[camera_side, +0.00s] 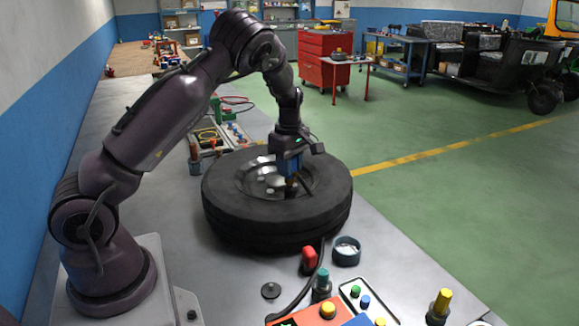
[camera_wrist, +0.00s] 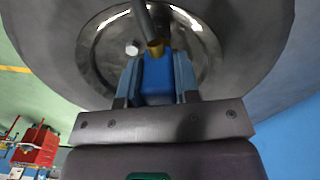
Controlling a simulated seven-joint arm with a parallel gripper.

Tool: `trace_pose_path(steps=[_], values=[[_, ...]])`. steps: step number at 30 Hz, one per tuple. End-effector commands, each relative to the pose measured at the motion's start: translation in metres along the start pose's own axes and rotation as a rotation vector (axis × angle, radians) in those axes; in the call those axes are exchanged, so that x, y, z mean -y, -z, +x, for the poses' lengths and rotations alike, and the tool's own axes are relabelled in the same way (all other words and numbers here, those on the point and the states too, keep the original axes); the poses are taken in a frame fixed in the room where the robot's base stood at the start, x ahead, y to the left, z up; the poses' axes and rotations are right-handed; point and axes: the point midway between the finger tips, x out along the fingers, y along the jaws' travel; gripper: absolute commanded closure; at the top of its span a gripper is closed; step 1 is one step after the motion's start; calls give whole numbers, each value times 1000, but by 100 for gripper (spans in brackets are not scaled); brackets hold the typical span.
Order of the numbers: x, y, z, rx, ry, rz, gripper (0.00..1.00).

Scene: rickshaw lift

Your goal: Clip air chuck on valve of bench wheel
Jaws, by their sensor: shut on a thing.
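The bench wheel (camera_side: 222,208) lies flat on the bench, a black tyre around a silver rim. My gripper (camera_side: 291,172) points down over the rim, right of its centre. In the wrist view my gripper (camera_wrist: 157,82) is shut on the blue air chuck (camera_wrist: 157,72), one finger on each side. The chuck's brass end (camera_wrist: 155,46) points toward the rim (camera_wrist: 100,50). A dark grey stem-like piece (camera_wrist: 143,20) meets or overlaps this brass end. I cannot tell whether it is the valve, nor whether the chuck is clipped on it.
A control box with coloured buttons (camera_side: 328,310), a red-capped item (camera_side: 309,260) and a small round cup (camera_side: 347,250) stand in front of the wheel. A tool tray (camera_side: 208,137) lies behind it. Red cabinets (camera_side: 325,60) stand on the open green floor beyond.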

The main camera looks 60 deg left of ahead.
Motion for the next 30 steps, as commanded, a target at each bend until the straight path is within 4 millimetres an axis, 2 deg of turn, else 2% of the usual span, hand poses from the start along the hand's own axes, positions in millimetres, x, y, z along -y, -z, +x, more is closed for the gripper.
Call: trace_pose_path(steps=[21, 30], values=[[0, 0, -23, 0, -3, 1, 93], [0, 0, -23, 0, -2, 1, 93]])
